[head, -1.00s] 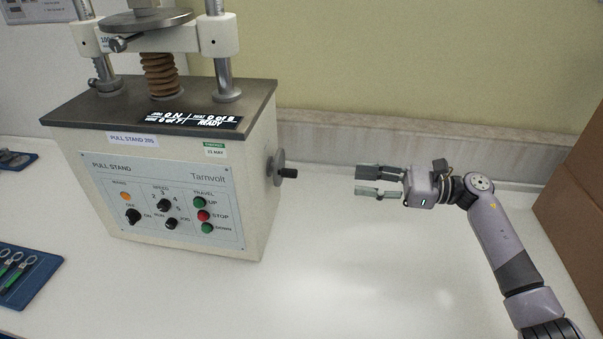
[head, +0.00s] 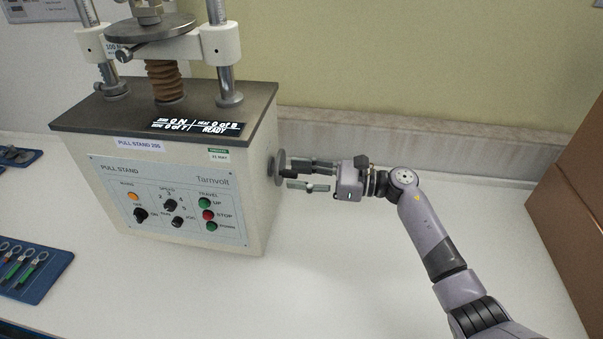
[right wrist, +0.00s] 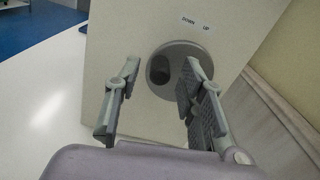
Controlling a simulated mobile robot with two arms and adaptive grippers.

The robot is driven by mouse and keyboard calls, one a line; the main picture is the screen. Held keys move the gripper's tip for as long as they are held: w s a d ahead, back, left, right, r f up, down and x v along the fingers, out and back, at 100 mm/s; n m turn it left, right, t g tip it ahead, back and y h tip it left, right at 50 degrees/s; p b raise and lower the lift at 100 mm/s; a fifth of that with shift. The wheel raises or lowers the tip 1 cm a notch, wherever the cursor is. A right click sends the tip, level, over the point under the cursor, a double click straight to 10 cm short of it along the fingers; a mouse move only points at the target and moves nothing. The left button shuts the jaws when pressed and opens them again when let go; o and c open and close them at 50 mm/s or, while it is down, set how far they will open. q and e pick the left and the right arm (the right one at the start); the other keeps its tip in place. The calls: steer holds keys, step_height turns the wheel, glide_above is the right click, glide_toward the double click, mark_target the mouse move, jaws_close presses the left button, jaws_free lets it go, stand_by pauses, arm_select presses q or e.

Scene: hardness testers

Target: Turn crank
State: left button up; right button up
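The crank is a grey disc (head: 278,168) with a small dark handle on the right side of the white pull stand (head: 258,215). In the right wrist view the crank disc (right wrist: 172,48) shows ahead, between and beyond the fingertips. My right gripper (head: 292,174) is open at the crank, its fingertips close to the disc. In the right wrist view the open right gripper (right wrist: 160,72) has one finger on each side of the crank's middle. My left gripper is not in view.
Labels "DOWN" and "UP" (right wrist: 197,24) are above the crank. The stand's display (head: 198,126) reads "READY". A blue tray (head: 60,262) with small tools lies at the left. A brown box (head: 572,190) stands at the right. The bench (head: 330,270) in front of the arm is clear.

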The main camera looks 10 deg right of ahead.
steer(key=shift+c, duration=0.4)
jaws_close()
steer(key=shift+r+m, duration=0.1)
steer(key=shift+m, duration=0.2)
